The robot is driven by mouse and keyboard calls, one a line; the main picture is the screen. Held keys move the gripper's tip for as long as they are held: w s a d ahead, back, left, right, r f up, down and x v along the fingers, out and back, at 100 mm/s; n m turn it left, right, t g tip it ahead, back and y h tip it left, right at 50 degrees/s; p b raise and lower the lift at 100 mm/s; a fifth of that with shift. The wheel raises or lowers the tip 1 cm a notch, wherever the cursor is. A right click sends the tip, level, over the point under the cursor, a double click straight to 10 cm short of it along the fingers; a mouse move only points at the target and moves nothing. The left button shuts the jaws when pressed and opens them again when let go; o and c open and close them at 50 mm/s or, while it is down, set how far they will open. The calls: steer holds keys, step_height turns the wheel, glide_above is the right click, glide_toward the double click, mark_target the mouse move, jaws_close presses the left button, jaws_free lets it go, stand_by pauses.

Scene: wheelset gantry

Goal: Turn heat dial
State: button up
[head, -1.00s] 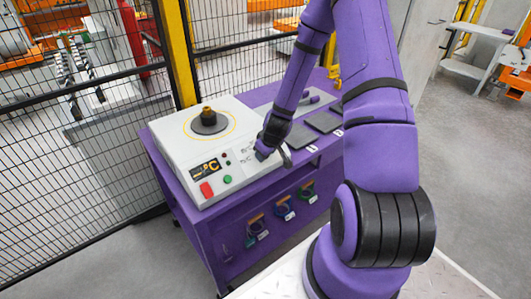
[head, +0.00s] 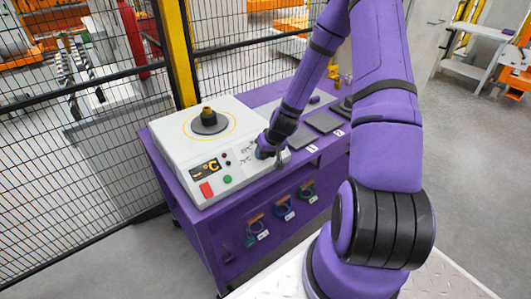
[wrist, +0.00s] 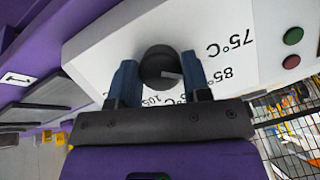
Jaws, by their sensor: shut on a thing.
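The heat dial (wrist: 160,66) is a round black knob with a light pointer mark on its face, on the white front of the heater unit (head: 165,155). My gripper (wrist: 158,82) has its two blue fingers on either side of the dial, shut on it. Printed temperature marks, 75°C (wrist: 228,42) and 85°C among them, surround the dial; some are partly hidden by the fingers. In the head view my gripper (head: 264,152) is at the right part of the unit's panel, and it hides the dial there.
The unit's panel carries a display (head: 205,170), a red switch (head: 206,189) and a green button (head: 227,179). A dark cone with a brass top (head: 208,120) stands on the unit. Dark pads (head: 324,121) lie on the purple bench to the right. A mesh fence (head: 70,150) stands behind and left.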

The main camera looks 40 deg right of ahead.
steer(key=m, duration=0.2)
steer(key=m+y, duration=0.1)
steer(key=m, duration=0.2)
steer(key=shift+d+t+y, duration=0.1)
steer(key=shift+t+y, duration=0.2)
steer(key=shift+t, duration=0.1)
steer(key=m+t, duration=0.1)
steer(key=m, duration=0.3)
steer(key=shift+m+y, duration=0.3)
steer(key=shift+y, duration=0.1)
steer(key=o, duration=0.9)
steer(key=shift+o, duration=0.2)
steer(key=v, duration=1)
steer(key=shift+s+r, duration=0.25)
steer(key=shift+s, duration=0.1)
steer(key=shift+d, duration=0.15)
